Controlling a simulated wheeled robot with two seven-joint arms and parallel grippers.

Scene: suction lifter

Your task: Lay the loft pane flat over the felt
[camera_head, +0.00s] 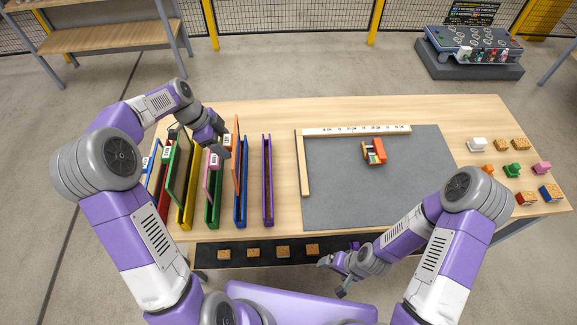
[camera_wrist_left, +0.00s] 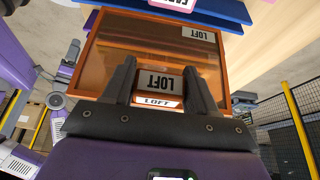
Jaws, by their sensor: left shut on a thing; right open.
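The loft pane (camera_wrist_left: 110,45) is a see-through orange sheet in the left wrist view, with LOFT labels. My right gripper (camera_head: 333,278) is open and empty at the table's front edge.
Other upright panes and coloured slots stand left of the loft pane; an empty-looking purple slot (camera_head: 267,185) lies right of it. A small red-orange item (camera_head: 375,151) sits on the felt. Small blocks (camera_head: 513,170) stand at the right. The rest of the felt is clear.

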